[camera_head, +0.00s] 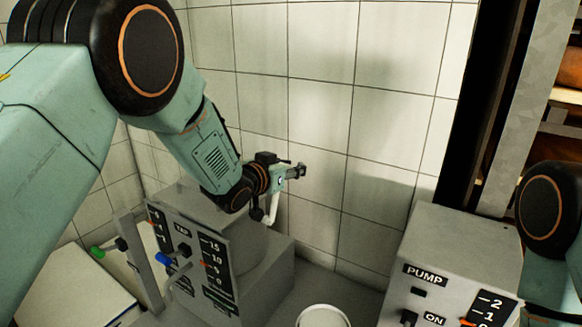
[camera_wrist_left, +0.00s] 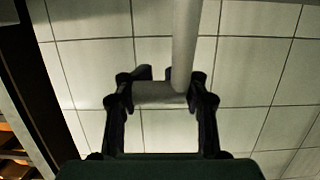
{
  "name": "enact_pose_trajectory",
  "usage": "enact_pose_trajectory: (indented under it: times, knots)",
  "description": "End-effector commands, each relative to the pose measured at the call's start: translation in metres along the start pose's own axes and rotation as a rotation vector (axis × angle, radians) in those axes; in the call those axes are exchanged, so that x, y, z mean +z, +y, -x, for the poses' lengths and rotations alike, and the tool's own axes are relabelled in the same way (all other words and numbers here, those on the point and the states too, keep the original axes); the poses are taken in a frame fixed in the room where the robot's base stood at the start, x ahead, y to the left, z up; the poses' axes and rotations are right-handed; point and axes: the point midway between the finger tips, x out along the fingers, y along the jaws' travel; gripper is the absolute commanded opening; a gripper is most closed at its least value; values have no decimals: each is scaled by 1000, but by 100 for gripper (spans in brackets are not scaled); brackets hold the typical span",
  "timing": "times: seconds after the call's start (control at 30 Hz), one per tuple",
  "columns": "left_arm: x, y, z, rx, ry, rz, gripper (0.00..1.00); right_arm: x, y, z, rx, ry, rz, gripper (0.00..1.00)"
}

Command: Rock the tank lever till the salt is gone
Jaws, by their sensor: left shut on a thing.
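The tank (camera_head: 265,270) is a grey box with a round vessel, standing in the lower middle of the head view. Its front panel has a "TAP" label and a scale. A pale lever rod (camera_head: 272,210) rises at its back right. My left gripper (camera_head: 290,173) is at the top of this rod, in front of the tiled wall. In the left wrist view my left gripper (camera_wrist_left: 161,100) is shut on the lever's grey crosswise grip (camera_wrist_left: 160,92), and the rod (camera_wrist_left: 187,45) runs up from it. No salt can be made out. My right gripper is out of view.
A blue-tipped handle (camera_head: 163,258) and a green-tipped handle (camera_head: 98,252) stick out at the tank's front left. A grey pump box (camera_head: 455,250) with "PUMP" and "ON" labels stands at right. A white round vessel (camera_head: 322,316) sits between them. The tiled wall (camera_head: 320,110) is close behind.

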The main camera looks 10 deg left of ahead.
Motion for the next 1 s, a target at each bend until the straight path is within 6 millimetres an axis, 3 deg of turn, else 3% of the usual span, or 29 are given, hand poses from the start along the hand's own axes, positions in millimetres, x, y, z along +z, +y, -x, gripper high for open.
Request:
enact_pose_trajectory:
  times: [0.1, 0.13, 0.47, 0.8, 1.0]
  knots:
    - [4, 1, 0, 1, -10, 0, 0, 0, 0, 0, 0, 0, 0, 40]
    - [4, 1, 0, 1, -10, 0, 36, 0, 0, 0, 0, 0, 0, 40]
    - [3, 0, -2, 0, -8, 0, 64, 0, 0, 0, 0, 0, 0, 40]
    - [2, 0, 0, 0, -7, 1, 64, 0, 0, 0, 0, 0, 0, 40]
    - [2, -1, 18, -1, -8, 2, 64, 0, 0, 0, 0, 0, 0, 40]
